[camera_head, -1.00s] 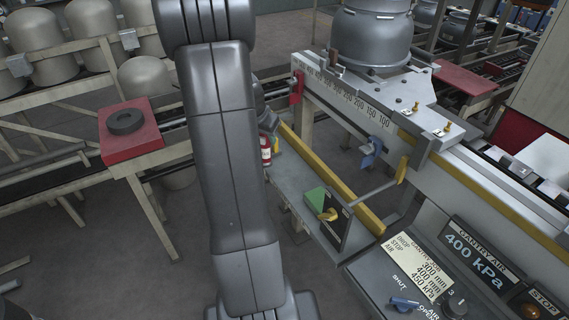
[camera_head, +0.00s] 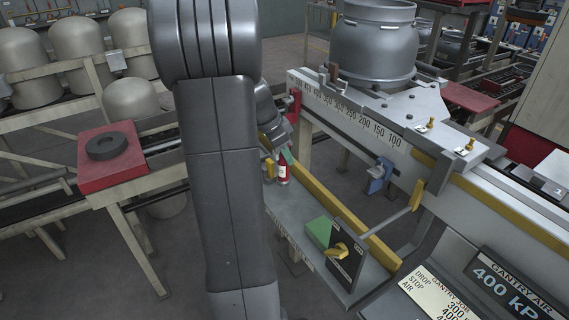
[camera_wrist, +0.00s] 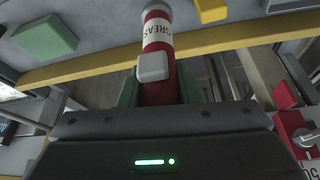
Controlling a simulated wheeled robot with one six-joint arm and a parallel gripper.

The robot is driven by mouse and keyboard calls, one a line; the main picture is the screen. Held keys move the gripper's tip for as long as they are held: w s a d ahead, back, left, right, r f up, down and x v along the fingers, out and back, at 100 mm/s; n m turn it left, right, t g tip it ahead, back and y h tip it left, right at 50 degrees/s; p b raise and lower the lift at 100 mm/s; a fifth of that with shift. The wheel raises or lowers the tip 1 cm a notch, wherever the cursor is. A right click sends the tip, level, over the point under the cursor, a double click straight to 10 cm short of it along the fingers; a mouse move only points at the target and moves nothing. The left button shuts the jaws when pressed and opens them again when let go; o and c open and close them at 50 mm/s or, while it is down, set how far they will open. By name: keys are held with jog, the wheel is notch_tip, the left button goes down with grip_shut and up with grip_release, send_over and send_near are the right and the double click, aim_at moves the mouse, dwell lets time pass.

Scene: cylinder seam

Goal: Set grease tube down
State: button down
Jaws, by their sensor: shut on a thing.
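The grease tube (camera_head: 283,172) is red with a white label band. In the head view it is upright at the far left end of the grey shelf (camera_head: 285,208), partly hidden by my arm. The wrist view shows the tube (camera_wrist: 158,38) between my green-padded fingers, its label reading "GREAS". My gripper (camera_wrist: 158,92) is shut on it. In the head view my gripper (camera_head: 284,157) is at the tube's upper end. I cannot tell whether the tube's base touches the shelf.
A yellow rail (camera_head: 340,211) runs along the shelf's back edge. The shelf surface between tube and block is clear. A blue clamp (camera_head: 379,174) hangs behind.

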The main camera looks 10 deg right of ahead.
aim_at(285, 162)
jog(key=shift+f, duration=1.65)
jog(key=shift+f, duration=0.2)
jog(key=c, duration=1.1)
grip_release()
jog(key=shift+o, duration=0.2)
jog(key=shift+r, duration=0.1)
jog(key=shift+a+r, duration=0.15)
jog(key=shift+r, duration=0.3)
jog(key=v, duration=1.1)
jog(key=shift+s, duration=0.1)
